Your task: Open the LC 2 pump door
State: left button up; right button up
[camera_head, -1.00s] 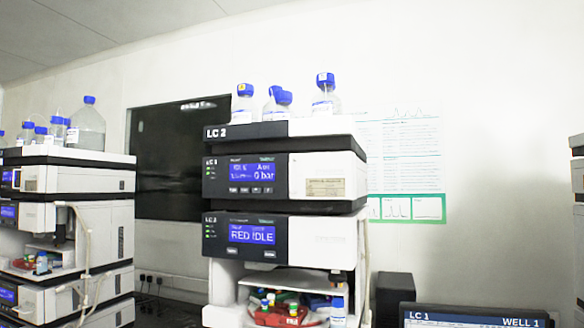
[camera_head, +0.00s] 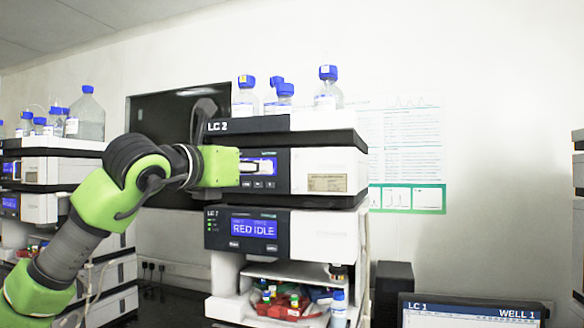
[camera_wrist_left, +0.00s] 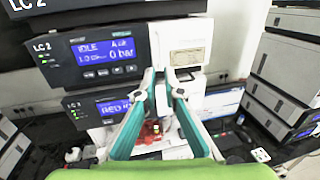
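The LC 2 pump is the upper module of the middle stack, with a dark display panel (camera_head: 272,184) and a white front section (camera_head: 325,170) bearing a small label. Its front looks closed. In the left wrist view the display panel (camera_wrist_left: 98,58) reads IDLE and 0 bar, and the white section (camera_wrist_left: 183,40) is right of it. My left gripper (camera_head: 262,168) is in front of the display and hides part of it. In the left wrist view its fingertips (camera_wrist_left: 160,72) are a little apart, near the panel's lower right corner; contact cannot be told. My right gripper is not in view.
Blue-capped bottles (camera_head: 285,97) stand on top of the stack. Below the pump is a RED IDLE module (camera_head: 300,238), then an open bay with vials (camera_head: 290,303). Another stack (camera_head: 60,180) stands left, a monitor (camera_head: 470,312) at lower right.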

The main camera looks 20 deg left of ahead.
aim_at(292, 170)
pick_arm(q)
jog(key=p+x, duration=0.6)
jog(key=x, duration=0.6)
jog(key=shift+w+p, duration=0.15)
jog(key=shift+p, duration=0.25)
jog(key=shift+w+d+f, duration=0.1)
jog(key=shift+w+d, duration=0.1)
jog(key=shift+w, duration=0.45)
grip_shut()
jog(key=shift+s+f, duration=0.1)
